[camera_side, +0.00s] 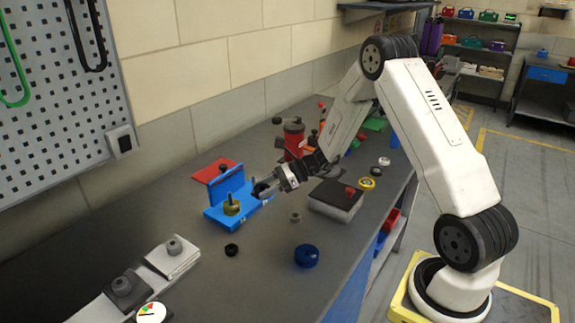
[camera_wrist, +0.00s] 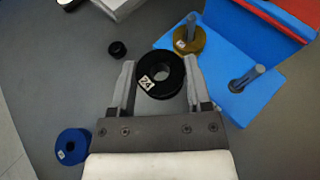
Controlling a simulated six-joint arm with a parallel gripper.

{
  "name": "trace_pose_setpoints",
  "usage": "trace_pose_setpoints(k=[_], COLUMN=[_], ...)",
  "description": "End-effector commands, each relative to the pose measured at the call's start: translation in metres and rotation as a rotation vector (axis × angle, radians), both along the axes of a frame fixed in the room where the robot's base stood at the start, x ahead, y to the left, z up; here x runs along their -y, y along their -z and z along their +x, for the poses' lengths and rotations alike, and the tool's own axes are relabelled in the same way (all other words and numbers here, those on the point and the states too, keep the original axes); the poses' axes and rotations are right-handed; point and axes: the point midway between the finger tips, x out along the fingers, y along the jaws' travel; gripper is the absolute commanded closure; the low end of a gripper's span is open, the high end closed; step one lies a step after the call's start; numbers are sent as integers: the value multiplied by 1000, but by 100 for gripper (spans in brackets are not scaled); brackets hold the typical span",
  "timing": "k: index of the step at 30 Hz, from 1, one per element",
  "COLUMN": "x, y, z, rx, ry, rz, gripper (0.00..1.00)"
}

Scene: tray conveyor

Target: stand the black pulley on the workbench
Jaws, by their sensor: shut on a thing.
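The black pulley (camera_wrist: 161,90), a thick ring with a white "24" label, is between the fingers of my gripper (camera_wrist: 158,85) in the wrist view, its round face toward the camera. My gripper (camera_side: 266,187) is shut on it. In the side view the pulley (camera_side: 262,188) is small and partly hidden by the fingers, beside the blue fixture (camera_side: 216,216). How far it is above the workbench (camera_side: 200,285) is hard to tell. The fixture also shows in the wrist view (camera_wrist: 222,88).
A gold pulley (camera_side: 232,207) sits around one fixture post; the other post (camera_wrist: 247,78) is bare. A blue pulley (camera_side: 307,256), a small black ring (camera_side: 232,250) and a grey piece (camera_side: 295,216) lie nearby. A dark block (camera_side: 336,200) stands right.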

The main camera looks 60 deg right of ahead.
Motion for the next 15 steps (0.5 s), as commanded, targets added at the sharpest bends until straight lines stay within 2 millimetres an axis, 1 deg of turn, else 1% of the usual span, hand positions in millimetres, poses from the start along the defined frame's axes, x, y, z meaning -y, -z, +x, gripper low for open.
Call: trace_pose_setpoints(k=[1,3,9,15], x=[-6,-14,-32,-41], y=[1,4,9,11], z=[-9,-21,-49,-63], rx=[-2,-4,-7,-9], ry=[0,1,3,4], rz=[1,-1,-7,-12], gripper=[98,98,98,98])
